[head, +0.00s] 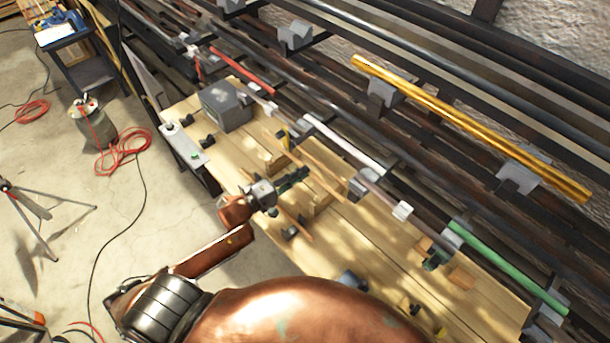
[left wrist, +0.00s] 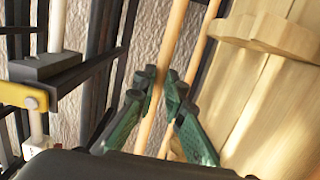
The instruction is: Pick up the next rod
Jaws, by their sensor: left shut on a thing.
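My left gripper (head: 303,173) reaches over the wooden workbench (head: 405,262). In the left wrist view its green fingers (left wrist: 160,84) are closed around a thin light-wood rod (left wrist: 172,40), which runs up and out of the picture. A second thin wooden rod (left wrist: 203,45) lies just to the right of it. In the head view a thin wooden rod (head: 322,166) shows by the fingertips, and another rod end (head: 302,229) lies below the wrist. My right gripper is not in view.
A rack along the wall holds a yellow bar (head: 470,127), a green bar (head: 508,268), a white bar (head: 342,142) and a red bar (head: 243,70) on grey supports. A grey box (head: 226,106) and several dark clamps stand on the bench. Red hose (head: 123,152) lies on the floor.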

